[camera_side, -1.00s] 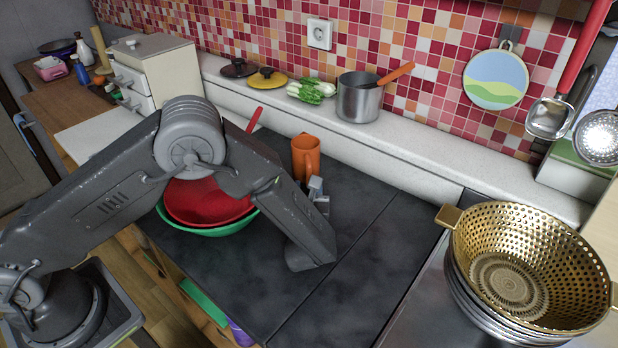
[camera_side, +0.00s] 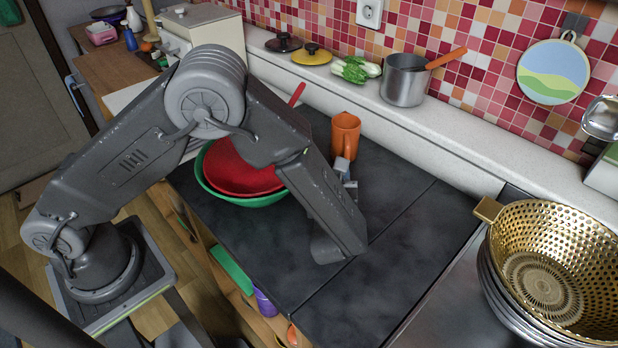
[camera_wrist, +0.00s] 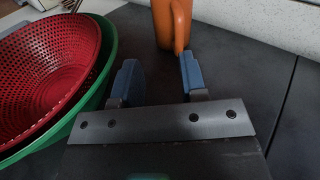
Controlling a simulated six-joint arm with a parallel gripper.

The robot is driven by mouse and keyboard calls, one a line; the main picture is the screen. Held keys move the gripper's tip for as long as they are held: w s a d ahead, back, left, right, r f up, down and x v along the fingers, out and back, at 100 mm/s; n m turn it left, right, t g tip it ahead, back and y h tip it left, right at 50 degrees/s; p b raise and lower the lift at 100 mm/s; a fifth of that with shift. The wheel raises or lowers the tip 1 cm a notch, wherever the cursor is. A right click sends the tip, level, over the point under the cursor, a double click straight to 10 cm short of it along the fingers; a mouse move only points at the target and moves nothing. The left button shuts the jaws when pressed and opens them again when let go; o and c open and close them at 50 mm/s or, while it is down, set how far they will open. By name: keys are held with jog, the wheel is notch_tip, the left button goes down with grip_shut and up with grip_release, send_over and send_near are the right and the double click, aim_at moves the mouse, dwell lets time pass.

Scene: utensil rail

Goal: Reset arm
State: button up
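My gripper (camera_wrist: 157,80) is open and empty in the wrist view, its two blue-grey fingers apart over the dark counter. In the side view my gripper (camera_side: 346,172) is partly hidden behind my arm, close to the orange mug. The orange mug (camera_side: 345,133) stands upright on the dark counter (camera_side: 405,215). In the wrist view the mug (camera_wrist: 171,22) is just beyond the fingertips, its handle toward them; I see no contact. A red colander (camera_wrist: 45,70) sits in a green bowl (camera_wrist: 101,75) to the left of the fingers. In the side view my arm partly covers the colander (camera_side: 235,170).
A gold colander (camera_side: 560,250) on stacked metal bowls stands at the right. On the back ledge are a steel pot (camera_side: 405,82) with an orange-handled utensil, green vegetables (camera_side: 354,70) and two lids. The counter right of my arm is clear.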

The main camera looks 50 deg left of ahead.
jog(key=s+a+r+n+g, duration=0.1)
jog(key=a+r+n, duration=0.1)
jog(key=s+a+r+n+g, duration=0.1)
jog(key=a+r+n+g, duration=0.1)
jog(key=a, duration=0.1)
jog(key=s+a+r+n+g+y, duration=0.1)
jog(key=s+a+r+n+g, duration=0.1)
jog(key=r+n, duration=0.1)
jog(key=shift+a, duration=0.15)
jog(key=s+a+r+n+g+h, duration=0.3)
jog(key=s+a+r+n+g, duration=0.15)
jog(key=s+n, duration=0.3)
jog(key=s+d+r+n+t+h, duration=0.1)
jog(key=s+r+n+h, duration=0.2)
jog(key=s+n, duration=0.3)
jog(key=s+d+r+n+h, duration=0.2)
jog(key=s+r+n+h, duration=0.1)
jog(key=s+n+h, duration=0.3)
jog(key=shift+d+r+t, duration=0.2)
jog(key=shift+r+t, duration=0.05)
jog(key=shift+t, duration=0.1)
